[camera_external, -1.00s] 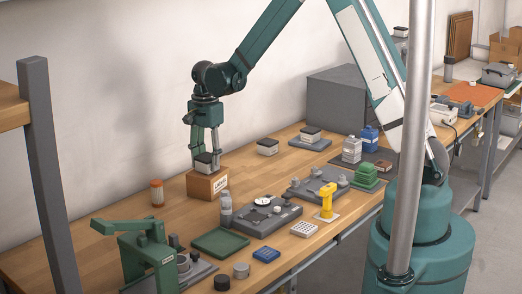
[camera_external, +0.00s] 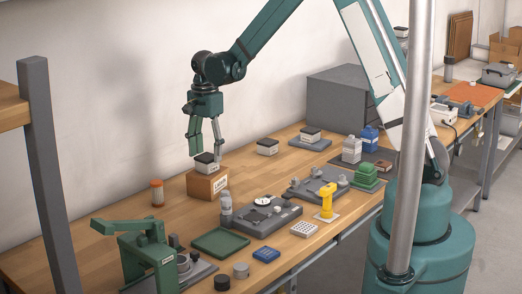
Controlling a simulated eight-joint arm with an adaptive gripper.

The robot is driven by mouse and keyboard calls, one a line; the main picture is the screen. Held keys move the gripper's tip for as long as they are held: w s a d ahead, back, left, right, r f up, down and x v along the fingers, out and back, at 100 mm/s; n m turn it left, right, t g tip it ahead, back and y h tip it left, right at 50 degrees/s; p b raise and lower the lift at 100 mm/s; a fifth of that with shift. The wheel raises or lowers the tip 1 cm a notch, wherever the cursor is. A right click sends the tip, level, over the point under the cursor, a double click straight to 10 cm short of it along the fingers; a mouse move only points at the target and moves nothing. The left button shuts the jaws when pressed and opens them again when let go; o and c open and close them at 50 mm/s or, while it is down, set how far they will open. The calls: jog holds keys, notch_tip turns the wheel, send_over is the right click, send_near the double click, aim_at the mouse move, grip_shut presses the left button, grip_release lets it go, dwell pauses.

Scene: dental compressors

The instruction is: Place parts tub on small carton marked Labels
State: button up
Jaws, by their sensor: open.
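The parts tub (camera_external: 206,163), a small white tub with a dark top, rests on top of the small carton marked Labels (camera_external: 205,186). The carton is brown with a white label on its front and stands on the wooden bench. My gripper (camera_external: 205,153) is open just above the tub, its fingers spread to either side. Whether a finger still touches the tub is too small to tell.
Another similar tub (camera_external: 267,147) sits behind to the right. A grey cabinet (camera_external: 350,102) stands at the back.

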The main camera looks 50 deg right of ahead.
aim_at(208, 157)
notch_tip(208, 157, up, 9)
dwell(0.5)
dwell(0.3)
jog(key=s+a+r+n+t, duration=0.3)
jog(key=s+r+n, duration=0.5)
jog(key=s+r, duration=0.8)
jog(key=s+f+n+t, duration=0.1)
jog(key=s+n, duration=0.4)
jog(key=s, duration=0.5)
jog(key=s+a+n+t, duration=0.1)
jog(key=s+n+t, duration=0.2)
jog(key=s, duration=0.8)
jog(key=shift+a+f+n, duration=0.3)
jog(key=shift+f+n, duration=0.05)
jog(key=shift+n, duration=0.65)
